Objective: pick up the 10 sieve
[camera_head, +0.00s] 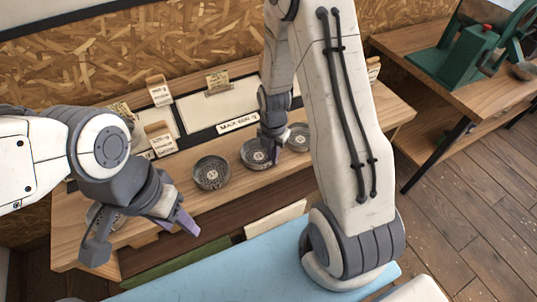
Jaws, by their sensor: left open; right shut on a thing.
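Several round dark metal sieves stand in a row on the wooden bench; the numbers on them are too small to read. My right gripper (271,152) points down and is shut on the rim of one sieve (252,155), which appears to be at bench level. One sieve (211,172) is to its left and another (299,138) to its right, partly behind my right arm. A further sieve (116,219) at the left end is mostly hidden by my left gripper (139,237). The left gripper is open and empty, above the bench's front left.
Small cards stand along the back of the bench (64,231), with a label (238,123) reading "MAX 600 g". A light blue surface (235,270) lies in front. A green machine (467,52) stands on another table at right.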

